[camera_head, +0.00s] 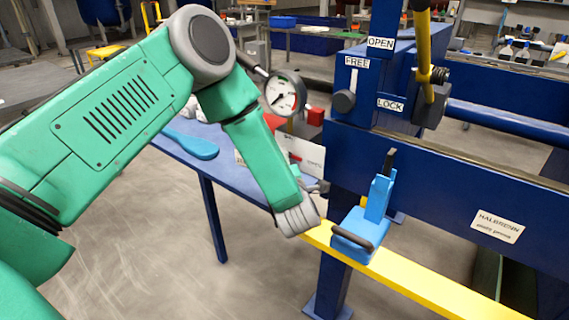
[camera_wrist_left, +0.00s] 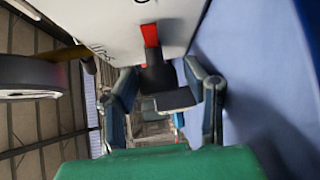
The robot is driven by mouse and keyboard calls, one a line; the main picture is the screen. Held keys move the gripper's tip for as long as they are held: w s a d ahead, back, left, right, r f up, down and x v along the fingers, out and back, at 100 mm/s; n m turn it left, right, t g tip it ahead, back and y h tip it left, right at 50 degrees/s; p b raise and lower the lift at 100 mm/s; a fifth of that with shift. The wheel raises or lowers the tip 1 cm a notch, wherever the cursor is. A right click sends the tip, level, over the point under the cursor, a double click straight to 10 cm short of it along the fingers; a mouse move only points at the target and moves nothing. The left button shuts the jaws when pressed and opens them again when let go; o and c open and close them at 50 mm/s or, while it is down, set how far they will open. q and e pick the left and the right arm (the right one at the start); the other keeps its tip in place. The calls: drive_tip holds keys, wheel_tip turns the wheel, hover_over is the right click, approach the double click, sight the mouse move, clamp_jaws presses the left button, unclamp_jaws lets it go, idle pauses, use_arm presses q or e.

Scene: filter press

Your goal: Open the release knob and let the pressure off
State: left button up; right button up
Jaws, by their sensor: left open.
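A pressure gauge (camera_head: 285,93) with a white dial stands behind my left forearm in the head view, with a red block-like part (camera_head: 315,115) beside it. A white panel (camera_head: 303,152) shows below it, partly hidden by my arm. In the left wrist view my left gripper (camera_wrist_left: 167,95) is open. A black knob-like part (camera_wrist_left: 158,75) with a red strip (camera_wrist_left: 150,35) above it lies between or just beyond the fingers, against the white panel (camera_wrist_left: 110,22). I cannot tell whether the fingers touch it. My arm hides most of the gripper in the head view.
The blue press frame (camera_head: 440,165) carries OPEN, FREE and LOCK labels, a black slider knob (camera_head: 345,102) and a yellow lever (camera_head: 422,50). A light-blue handled tool (camera_head: 367,225) sits on the yellow rail (camera_head: 430,282). A blue table (camera_head: 240,173) stands behind my arm.

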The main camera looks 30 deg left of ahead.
use_arm(q)
drive_tip(key=v, duration=1.2)
drive_tip(key=shift+f, duration=0.1)
